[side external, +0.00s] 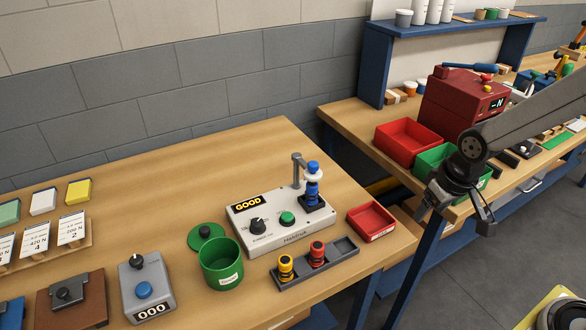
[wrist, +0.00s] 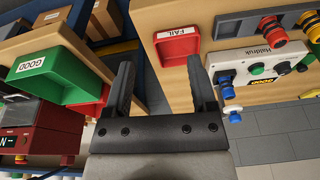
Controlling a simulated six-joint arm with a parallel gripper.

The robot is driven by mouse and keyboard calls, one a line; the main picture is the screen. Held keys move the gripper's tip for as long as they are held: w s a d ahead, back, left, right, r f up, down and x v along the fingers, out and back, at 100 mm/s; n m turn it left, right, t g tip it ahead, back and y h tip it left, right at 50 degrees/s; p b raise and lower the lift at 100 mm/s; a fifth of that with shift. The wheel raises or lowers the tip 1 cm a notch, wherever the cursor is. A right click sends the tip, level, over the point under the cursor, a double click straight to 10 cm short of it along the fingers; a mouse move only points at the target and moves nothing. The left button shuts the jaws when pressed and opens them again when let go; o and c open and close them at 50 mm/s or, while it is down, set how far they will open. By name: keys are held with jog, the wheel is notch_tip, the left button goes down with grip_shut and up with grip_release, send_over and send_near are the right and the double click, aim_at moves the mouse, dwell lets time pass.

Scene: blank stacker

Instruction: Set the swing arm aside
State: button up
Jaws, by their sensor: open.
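The swing arm (side external: 297,163) is a grey post with a short bar at its top, standing at the back right of the white Haldruk tester (side external: 268,240). Its bar reaches toward the top of a blue and white stack (side external: 314,183) on a dark base; I cannot tell whether they touch. My gripper (side external: 456,216) is open and empty, to the right of the tester and well apart from it. In the wrist view my two fingers (wrist: 161,75) are spread wide. The tester (wrist: 262,72) shows at the upper right there; the swing arm is not clear in that view.
A red FAIL tray (side external: 371,221) lies right of the tester. A grey rack (side external: 316,263) with yellow and red plugs is in front. A green canister (side external: 221,265) stands left. Red (side external: 408,143) and green (side external: 436,160) bins sit on the second bench, near my gripper.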

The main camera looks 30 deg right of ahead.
jog(key=w+a+r+m+g, duration=0.1)
jog(key=w+a+r+m, duration=0.15)
jog(key=w, duration=0.35)
jog(key=w+a+r+m, duration=0.2)
jog(key=w+m, duration=0.1)
jog(key=w, duration=0.4)
notch_tip(320, 180, up, 4)
jog(key=m+g, duration=0.1)
jog(key=m, duration=0.5)
send_over(313, 163)
jog(key=shift+s+d+r, duration=0.1)
jog(key=shift+s+d, duration=0.25)
jog(key=shift+d, duration=0.05)
jog(key=shift+w+a+r, duration=0.25)
jog(key=shift+w+a, duration=0.1)
jog(key=shift+a, duration=0.1)
jog(key=shift+f, duration=0.15)
jog(key=shift+f, duration=3.75)
grip_shut()
